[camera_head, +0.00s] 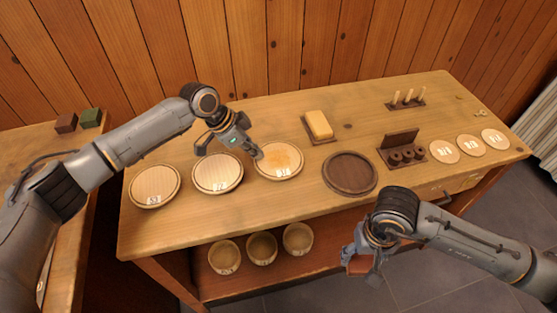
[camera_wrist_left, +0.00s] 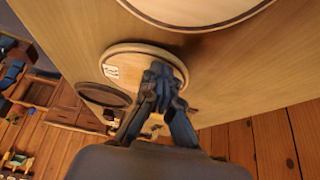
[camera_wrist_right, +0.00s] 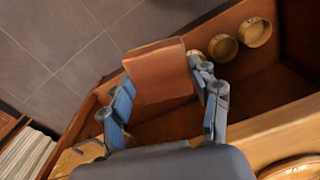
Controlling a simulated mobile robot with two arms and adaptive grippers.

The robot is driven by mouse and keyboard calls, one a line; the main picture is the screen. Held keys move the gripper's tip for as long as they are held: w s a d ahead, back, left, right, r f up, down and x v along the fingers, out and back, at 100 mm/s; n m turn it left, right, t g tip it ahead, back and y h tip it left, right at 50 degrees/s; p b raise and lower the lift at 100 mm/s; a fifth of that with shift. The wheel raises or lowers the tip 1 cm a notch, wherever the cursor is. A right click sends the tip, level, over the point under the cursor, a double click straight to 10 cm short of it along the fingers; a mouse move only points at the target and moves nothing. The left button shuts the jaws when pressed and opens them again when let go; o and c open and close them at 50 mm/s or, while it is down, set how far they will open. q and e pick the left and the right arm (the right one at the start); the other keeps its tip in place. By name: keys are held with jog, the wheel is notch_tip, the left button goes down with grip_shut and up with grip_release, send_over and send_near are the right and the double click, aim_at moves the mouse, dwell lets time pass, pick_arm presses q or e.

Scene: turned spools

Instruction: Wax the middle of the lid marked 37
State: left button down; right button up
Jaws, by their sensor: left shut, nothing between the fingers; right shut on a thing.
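Three pale round lids lie in a row on the bench. The left lid (camera_head: 155,186) has a mark that may read 37, the middle lid (camera_head: 217,173) one like 12. The right lid (camera_head: 281,160) has an orange patch in its middle and a mark too small to read surely; it also shows in the left wrist view (camera_wrist_left: 118,58). My left gripper (camera_head: 258,154) is shut and empty, its tips over or at that right lid; contact cannot be told. My right gripper (camera_head: 360,262) is shut on a reddish-brown block (camera_wrist_right: 158,72), held before the bench front.
A yellow block (camera_head: 319,124) sits on a dark tray. A dark round plate (camera_head: 350,173) lies right of the lids. A dark rack (camera_head: 402,154), a peg stand (camera_head: 406,104) and small marked discs (camera_head: 470,145) are further right. Round bowls (camera_head: 262,247) stand on the lower shelf.

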jog(key=shift+r, duration=0.1)
